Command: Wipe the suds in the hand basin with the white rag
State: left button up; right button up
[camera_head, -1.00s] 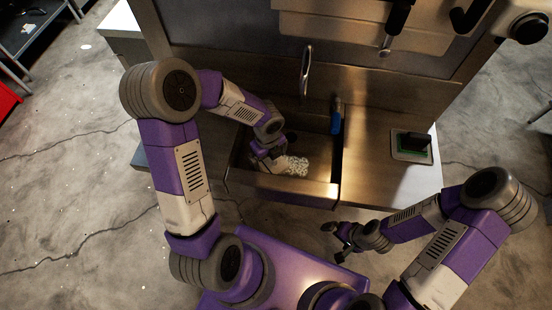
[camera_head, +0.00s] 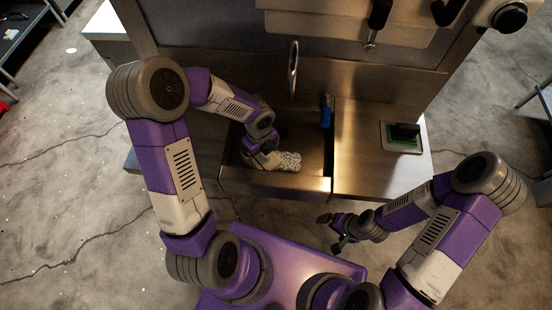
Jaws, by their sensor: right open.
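The hand basin (camera_head: 318,160) is a metal trough at the counter's front. My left gripper (camera_head: 262,156) reaches down into its left part. A pale, smooth piece that looks like the white rag (camera_head: 269,161) is at its fingers, which appear shut on it; the fingertips are partly hidden. A speckled white patch that looks like the suds (camera_head: 289,161) lies on the basin floor right beside the rag, touching or partly under it. My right gripper (camera_head: 335,231) is open and empty, in front of the counter and outside the basin.
A curved faucet (camera_head: 293,70) rises behind the basin. A blue object (camera_head: 326,112) is at the basin's back right corner. A green and black scrubber (camera_head: 404,133) sits in a tray on the right counter (camera_head: 360,165). The basin's right part is clear.

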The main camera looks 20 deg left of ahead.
pick_arm(q)
jog(key=c, duration=1)
jog(key=shift+s+a+r+p, duration=0.1)
jog(key=shift+a+p, duration=0.3)
jog(key=shift+a, duration=0.25)
jog(key=c, duration=0.4)
jog(key=shift+s+a+p, duration=0.2)
jog(key=shift+a+p, duration=0.1)
jog(key=shift+a, duration=0.5)
grip_shut()
jog(key=d, duration=0.2)
jog(key=w+d+b, duration=0.1)
jog(key=d, duration=0.1)
jog(key=shift+f, duration=0.2)
jog(key=shift+w+d, duration=0.1)
jog(key=shift+d, duration=0.4)
